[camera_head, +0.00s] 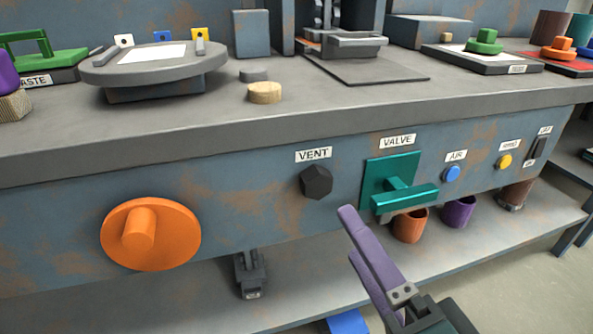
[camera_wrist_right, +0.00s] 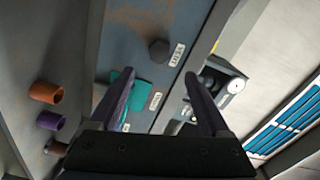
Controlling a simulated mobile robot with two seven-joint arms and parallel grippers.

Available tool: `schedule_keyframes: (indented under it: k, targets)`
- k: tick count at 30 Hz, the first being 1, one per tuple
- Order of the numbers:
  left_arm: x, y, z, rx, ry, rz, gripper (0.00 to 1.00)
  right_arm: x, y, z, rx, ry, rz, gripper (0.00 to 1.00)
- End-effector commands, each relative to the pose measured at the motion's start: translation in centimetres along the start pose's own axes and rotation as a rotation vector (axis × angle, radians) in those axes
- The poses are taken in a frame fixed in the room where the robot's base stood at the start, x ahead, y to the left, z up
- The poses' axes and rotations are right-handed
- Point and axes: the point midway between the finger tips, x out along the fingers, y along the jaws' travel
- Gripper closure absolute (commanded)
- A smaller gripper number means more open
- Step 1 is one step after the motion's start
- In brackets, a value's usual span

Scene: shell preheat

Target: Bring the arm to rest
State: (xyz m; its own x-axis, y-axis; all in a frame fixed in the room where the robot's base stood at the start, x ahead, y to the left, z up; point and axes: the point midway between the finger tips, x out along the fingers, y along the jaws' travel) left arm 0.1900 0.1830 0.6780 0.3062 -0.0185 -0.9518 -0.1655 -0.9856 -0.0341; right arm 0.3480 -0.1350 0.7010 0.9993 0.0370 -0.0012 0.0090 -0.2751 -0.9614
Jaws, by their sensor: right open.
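My right gripper (camera_head: 352,235) is in front of the bench, below the teal valve handle (camera_head: 405,198). Its two purple fingers are apart, with nothing seen between them. The right wrist view also shows the open gripper (camera_wrist_right: 159,77), with the teal valve plate (camera_wrist_right: 122,82) partly behind the left finger. The valve handle's bar lies roughly level on its plate. The dark vent knob (camera_head: 316,182) is up and left of the gripper, apart from it. It also shows in the right wrist view (camera_wrist_right: 160,50). My left gripper is not in view.
An orange round dial (camera_head: 150,234) sticks out at the left of the front panel. A blue button (camera_head: 452,173), a yellow button (camera_head: 504,161) and a switch (camera_head: 537,148) are at the right. Orange (camera_head: 410,226) and purple (camera_head: 458,212) cups stand on the lower shelf (camera_head: 520,235).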

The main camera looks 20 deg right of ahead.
Motion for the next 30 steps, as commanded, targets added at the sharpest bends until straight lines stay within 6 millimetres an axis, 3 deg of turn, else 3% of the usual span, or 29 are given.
schedule_keyframes:
  k: [5,11,16,23,30]
  targets:
    - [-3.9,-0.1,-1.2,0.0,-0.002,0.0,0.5,0.2,-4.6,0.5,-0.076,-0.102,0.022,0.19]
    - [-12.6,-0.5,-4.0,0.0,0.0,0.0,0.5,-0.9,-13.7,1.4,-0.35,-0.389,0.105,0.19]
    - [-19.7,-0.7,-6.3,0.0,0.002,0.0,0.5,-3.5,-19.5,0.2,-0.638,-0.627,0.215,0.19]
    - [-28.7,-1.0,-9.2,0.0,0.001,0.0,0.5,-8.9,-26.4,-5.7,-0.993,-0.901,0.441,0.19]
    - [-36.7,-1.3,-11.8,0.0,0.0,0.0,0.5,-15.9,-33.8,-14.1,-1.219,-1.13,0.733,0.19]
